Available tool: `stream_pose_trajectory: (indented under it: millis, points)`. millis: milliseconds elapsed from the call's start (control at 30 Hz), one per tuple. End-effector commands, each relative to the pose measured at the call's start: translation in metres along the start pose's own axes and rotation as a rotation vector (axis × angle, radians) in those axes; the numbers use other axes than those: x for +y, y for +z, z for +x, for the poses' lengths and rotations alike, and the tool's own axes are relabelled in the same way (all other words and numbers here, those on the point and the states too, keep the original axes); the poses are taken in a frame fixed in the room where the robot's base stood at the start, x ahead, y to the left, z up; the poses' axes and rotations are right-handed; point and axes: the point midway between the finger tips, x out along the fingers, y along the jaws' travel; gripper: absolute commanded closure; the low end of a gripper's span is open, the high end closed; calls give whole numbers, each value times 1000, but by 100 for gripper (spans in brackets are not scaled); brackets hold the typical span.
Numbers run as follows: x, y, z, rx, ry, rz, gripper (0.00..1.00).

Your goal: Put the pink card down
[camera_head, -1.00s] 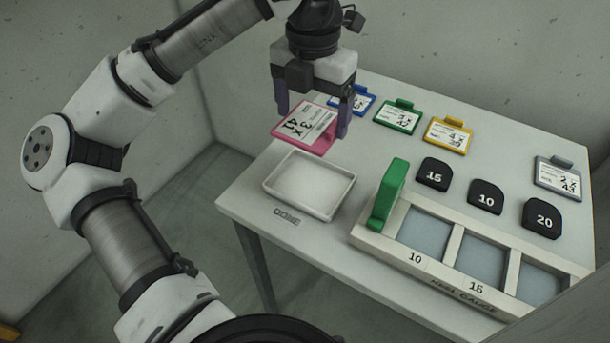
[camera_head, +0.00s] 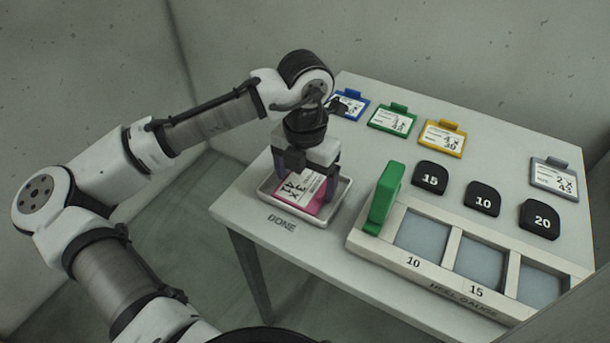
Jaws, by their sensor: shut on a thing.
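The pink card (camera_head: 303,191) carries a white label with dark print and is in the camera_head view, left of centre. My gripper (camera_head: 307,184) is above the white tray and shut on the pink card, with a finger at each side of it. The card is within the outline of the white tray (camera_head: 266,198), which is marked DONE on the table in front. I cannot tell whether the card touches the tray floor. The gripper hides the card's far edge.
Blue (camera_head: 350,104), green (camera_head: 392,119), yellow (camera_head: 442,138) and grey (camera_head: 554,178) cards lie along the back. Black pieces 15 (camera_head: 430,178), 10 (camera_head: 482,199) and 20 (camera_head: 539,220) lie before them. A heel gauge frame (camera_head: 419,264) with an upright green block (camera_head: 384,198) stands right of the tray.

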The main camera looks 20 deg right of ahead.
Motion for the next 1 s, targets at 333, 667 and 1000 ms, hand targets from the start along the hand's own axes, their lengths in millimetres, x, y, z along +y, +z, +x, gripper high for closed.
stream_pose_trajectory:
  millis: [333,667,1000]
  points:
    - [0,0,2,0,1,0,3]
    - [0,0,-1,0,2,-1,0]
    - [0,1,-64,-3,0,1,0]
